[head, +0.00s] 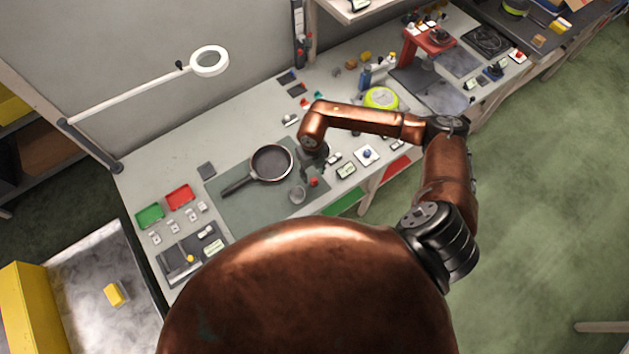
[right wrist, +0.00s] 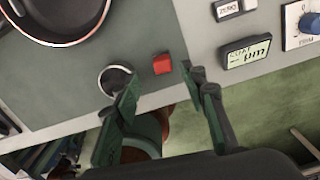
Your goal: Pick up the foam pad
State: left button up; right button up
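No thing is plainly marked as the foam pad; a flat dark grey square (head: 206,170) at the mat's back left corner looks most like one, though I cannot be sure. My right gripper (head: 313,158) is over the right part of the mat, well to the right of that square. In the right wrist view its two fingers (right wrist: 162,76) are spread with nothing held. A small red block (right wrist: 162,64) shows between and just beyond the fingertips; it also shows in the head view (head: 313,182). My left gripper is not in view.
A dark frying pan (head: 271,163) lies on the grey-green mat (head: 235,205), handle to the left. A small round dark-topped container (right wrist: 115,80) stands near the red block. Green (head: 150,215) and red (head: 179,197) trays lie left. A display module (right wrist: 246,52) is right of the gripper.

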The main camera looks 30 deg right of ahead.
aim_at(314, 179)
jog(key=f, duration=0.2)
jog(key=f+p, duration=0.1)
jog(key=f, duration=0.3)
jog(key=shift+d, duration=0.25)
jog(key=shift+c, duration=0.3)
grip_shut()
